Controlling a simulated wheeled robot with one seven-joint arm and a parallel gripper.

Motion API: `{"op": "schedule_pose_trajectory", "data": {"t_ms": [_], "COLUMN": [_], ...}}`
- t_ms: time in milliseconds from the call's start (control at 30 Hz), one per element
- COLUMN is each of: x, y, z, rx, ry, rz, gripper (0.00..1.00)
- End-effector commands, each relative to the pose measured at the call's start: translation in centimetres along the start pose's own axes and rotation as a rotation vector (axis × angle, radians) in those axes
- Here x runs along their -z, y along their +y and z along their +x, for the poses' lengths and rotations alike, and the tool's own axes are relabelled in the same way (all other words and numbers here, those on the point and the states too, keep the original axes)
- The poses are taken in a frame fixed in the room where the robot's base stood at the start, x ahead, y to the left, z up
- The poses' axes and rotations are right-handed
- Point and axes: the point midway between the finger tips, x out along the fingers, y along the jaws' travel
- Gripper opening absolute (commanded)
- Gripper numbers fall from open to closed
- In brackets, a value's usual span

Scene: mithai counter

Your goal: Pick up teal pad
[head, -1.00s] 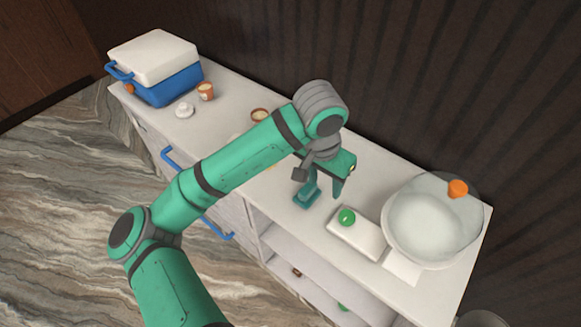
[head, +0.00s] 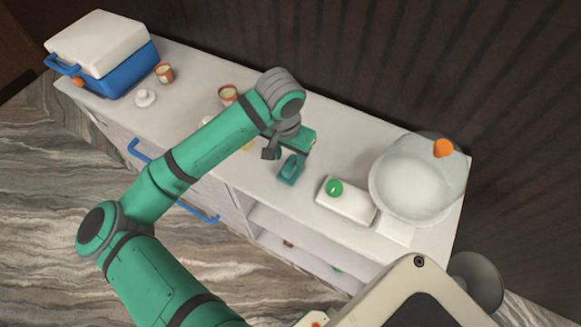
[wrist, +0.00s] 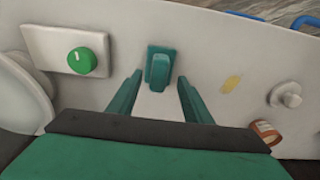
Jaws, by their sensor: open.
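The teal pad (head: 291,169) lies on the white counter, left of the white box with the green knob. It also shows in the wrist view (wrist: 161,66), with a raised grip on a flat base. My gripper (head: 289,157) is just beside and above the pad in the head view. In the wrist view my gripper's two teal fingers (wrist: 158,87) are spread apart, with the pad beyond and between their tips. Nothing is held. Some of the fingers are hidden by my wrist in the head view.
The white box with a green knob (head: 357,205) and a large bowl with a clear lid (head: 418,190) stand to the right. Small cups (head: 164,73), a white knobbed piece (head: 145,98) and a blue-and-white cooler (head: 122,77) stand to the left. A dark wall runs behind.

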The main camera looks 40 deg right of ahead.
Motion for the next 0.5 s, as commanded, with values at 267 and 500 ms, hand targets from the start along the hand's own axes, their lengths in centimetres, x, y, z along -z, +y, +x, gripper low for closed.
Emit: {"op": "schedule_pose_trajectory", "data": {"t_ms": [267,500], "x": [0.0,0.1], "y": [0.1,0.1], "z": [3.2,3.5], "rx": [-0.002,-0.002], "ry": [-0.001,0.000], "rz": [0.002,0.002], "gripper": [0.45,0.45]}}
